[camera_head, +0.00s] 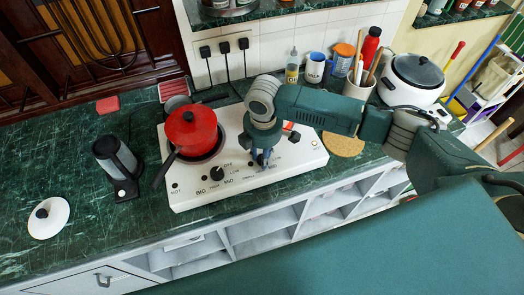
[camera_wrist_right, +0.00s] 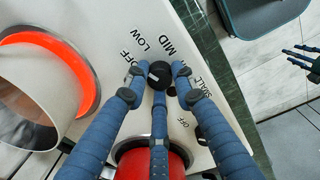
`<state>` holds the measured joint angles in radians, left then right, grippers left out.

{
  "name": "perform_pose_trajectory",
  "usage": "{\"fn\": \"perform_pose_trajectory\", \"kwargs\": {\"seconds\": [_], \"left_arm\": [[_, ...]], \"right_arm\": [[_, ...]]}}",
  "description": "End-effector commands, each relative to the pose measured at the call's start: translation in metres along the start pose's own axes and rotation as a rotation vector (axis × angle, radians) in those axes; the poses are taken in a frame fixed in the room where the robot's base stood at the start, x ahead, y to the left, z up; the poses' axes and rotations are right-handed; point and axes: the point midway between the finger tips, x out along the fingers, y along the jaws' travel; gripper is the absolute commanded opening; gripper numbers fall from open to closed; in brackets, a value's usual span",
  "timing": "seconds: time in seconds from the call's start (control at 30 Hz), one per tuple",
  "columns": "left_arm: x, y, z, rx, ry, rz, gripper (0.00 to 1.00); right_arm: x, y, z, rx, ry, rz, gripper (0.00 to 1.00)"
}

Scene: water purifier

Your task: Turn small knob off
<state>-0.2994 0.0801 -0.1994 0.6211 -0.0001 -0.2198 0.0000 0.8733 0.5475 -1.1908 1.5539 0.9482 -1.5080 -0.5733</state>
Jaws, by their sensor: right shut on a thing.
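In the head view the fingers mostly hide this knob. The small burner (camera_wrist_right: 90,75) glows red-orange in the right wrist view. My left gripper (camera_wrist_right: 298,56) shows at that view's right edge, fingers spread and empty, away from the stove.
A red pot (camera_head: 190,128) stands on the left burner, its handle reaching toward the front. The big knob (camera_head: 216,175) is left of my right gripper.

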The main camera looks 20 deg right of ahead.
Motion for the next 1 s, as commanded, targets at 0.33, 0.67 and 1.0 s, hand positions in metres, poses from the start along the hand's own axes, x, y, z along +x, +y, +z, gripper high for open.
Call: {"fn": "perform_pose_trajectory", "kwargs": {"seconds": [0.33,0.67,1.0], "left_arm": [[-0.015,0.0,-0.001,0.0,-0.001,0.0,0.4],[-0.018,0.0,-0.001,0.001,-0.001,0.001,0.4],[-0.018,0.001,-0.001,0.001,-0.002,0.001,0.4]], "right_arm": [[-0.002,0.002,0.002,-0.232,0.009,0.001,0.0],[-0.001,0.002,0.002,-0.327,0.014,0.002,0.0],[-0.001,0.002,0.002,-0.337,0.014,0.003,0.0]]}}
